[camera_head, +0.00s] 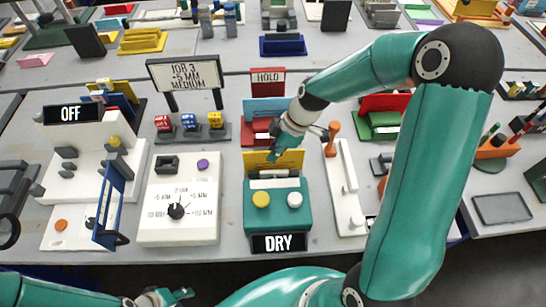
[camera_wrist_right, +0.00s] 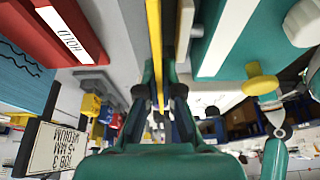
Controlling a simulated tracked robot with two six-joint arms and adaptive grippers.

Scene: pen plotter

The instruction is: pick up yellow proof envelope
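The yellow proof envelope (camera_head: 257,158) stands upright behind the teal DRY box (camera_head: 276,215). In the right wrist view the envelope (camera_wrist_right: 154,30) shows edge-on as a thin yellow strip. My right gripper (camera_head: 281,150) is at the right part of the envelope, hiding some of it. In the right wrist view its fingers (camera_wrist_right: 160,75) stand close on either side of the strip; I cannot tell whether both touch it. My left gripper (camera_head: 180,294) is low at the bottom edge, away from the envelope, partly cut off, and its opening is unclear.
The HOLD stand (camera_head: 268,82) with blue and red pieces is just behind the envelope. A white panel with a dial (camera_head: 178,210) is to the left of the DRY box. A white post with an orange knob (camera_head: 332,135) stands close on the right.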

